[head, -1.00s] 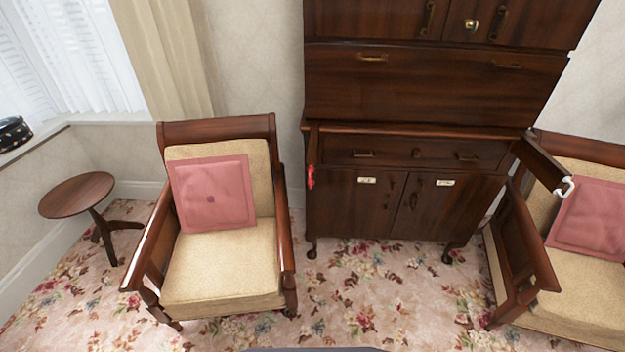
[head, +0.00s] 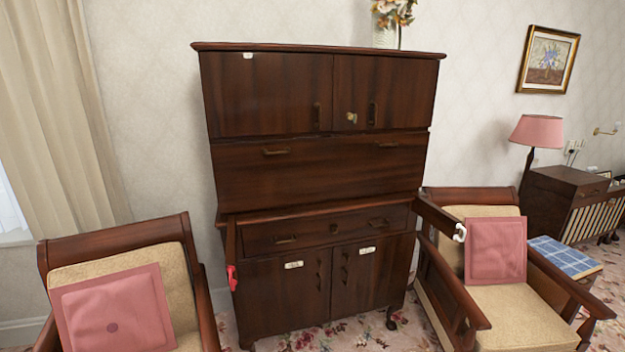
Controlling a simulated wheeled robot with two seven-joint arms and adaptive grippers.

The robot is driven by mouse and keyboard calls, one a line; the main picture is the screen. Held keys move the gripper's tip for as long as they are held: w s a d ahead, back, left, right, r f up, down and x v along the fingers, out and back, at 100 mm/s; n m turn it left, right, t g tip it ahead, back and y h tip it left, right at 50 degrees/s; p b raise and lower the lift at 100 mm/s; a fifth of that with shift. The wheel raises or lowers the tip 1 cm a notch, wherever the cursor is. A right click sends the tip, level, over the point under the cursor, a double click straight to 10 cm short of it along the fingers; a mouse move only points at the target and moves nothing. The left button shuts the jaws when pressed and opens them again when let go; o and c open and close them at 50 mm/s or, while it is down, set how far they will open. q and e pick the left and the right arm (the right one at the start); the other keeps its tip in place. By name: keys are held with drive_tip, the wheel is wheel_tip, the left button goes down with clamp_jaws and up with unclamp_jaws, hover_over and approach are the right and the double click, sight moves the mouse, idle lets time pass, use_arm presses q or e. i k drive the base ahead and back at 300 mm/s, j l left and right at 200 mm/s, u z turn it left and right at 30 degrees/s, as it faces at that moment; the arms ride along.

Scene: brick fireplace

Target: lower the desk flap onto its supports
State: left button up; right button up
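The dark wood bureau cabinet (head: 320,230) stands against the wall in the middle of the head view. Its desk flap (head: 325,180) is the wide panel with two brass handles below the upper doors, and it is upright and closed. Below it, a left support arm (head: 231,243) projects forward with a red piece (head: 232,278) at its end. A right support arm (head: 436,215) projects forward and to the right, with a white hook-like piece (head: 460,232) at its end. Neither of my grippers is in view.
A cushioned armchair (head: 190,285) stands close at the left, and another armchair (head: 520,300) stands close at the right beside the right support. Floral carpet shows between them. A lamp (head: 536,131) and side cabinet (head: 562,190) stand farther right.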

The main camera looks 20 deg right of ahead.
sight(249, 174)
drive_tip(key=i+l+z, duration=0.5)
drive_tip(key=l+z, duration=0.25)
drive_tip(key=i+l+z, duration=0.2)
drive_tip(key=z, duration=0.25)
